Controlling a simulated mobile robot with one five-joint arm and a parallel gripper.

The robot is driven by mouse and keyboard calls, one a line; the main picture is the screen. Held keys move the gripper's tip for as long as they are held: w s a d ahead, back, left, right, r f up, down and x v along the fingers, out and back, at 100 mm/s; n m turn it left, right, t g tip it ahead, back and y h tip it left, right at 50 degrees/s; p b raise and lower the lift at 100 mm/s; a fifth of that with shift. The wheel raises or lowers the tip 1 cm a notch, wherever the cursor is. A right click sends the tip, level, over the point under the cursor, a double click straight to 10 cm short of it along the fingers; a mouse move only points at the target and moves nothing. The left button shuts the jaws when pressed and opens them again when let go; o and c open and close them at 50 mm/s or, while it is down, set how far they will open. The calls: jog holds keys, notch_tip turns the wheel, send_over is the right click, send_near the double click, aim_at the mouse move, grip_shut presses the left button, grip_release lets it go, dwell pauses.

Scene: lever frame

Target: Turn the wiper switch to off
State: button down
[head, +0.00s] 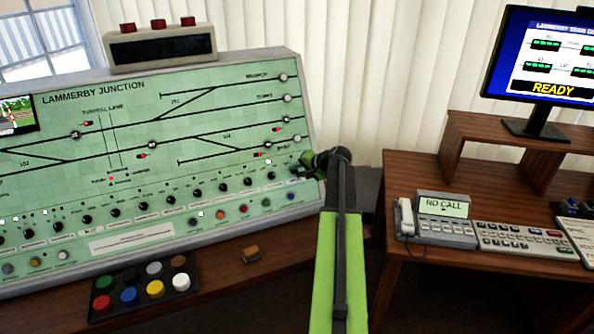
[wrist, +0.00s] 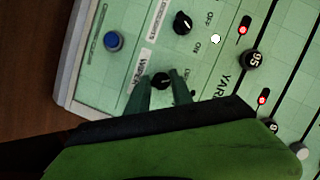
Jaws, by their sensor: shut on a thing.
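In the head view my gripper (head: 303,165) is at the right end of the knob row on the green panel (head: 120,185).
A similar black knob (wrist: 183,22) with OFF and ON marks and a blue button (wrist: 113,40) are close by. A tray of coloured caps (head: 143,290) and a small brown block (head: 250,254) lie on the wooden ledge. A desk with a phone (head: 436,225) stands right.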

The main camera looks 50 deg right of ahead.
jog(key=shift+d, duration=0.1)
dwell(0.5)
jog(key=c, duration=1.1)
grip_release()
jog(key=shift+f, duration=0.15)
jog(key=shift+s+r+p, duration=0.15)
jog(key=shift+r+p, duration=0.2)
jog(key=shift+p, duration=0.05)
jog(key=p+v, duration=1)
jog(key=v, duration=0.6)
jog(key=shift+s+r, duration=0.25)
jog(key=shift+r, duration=0.05)
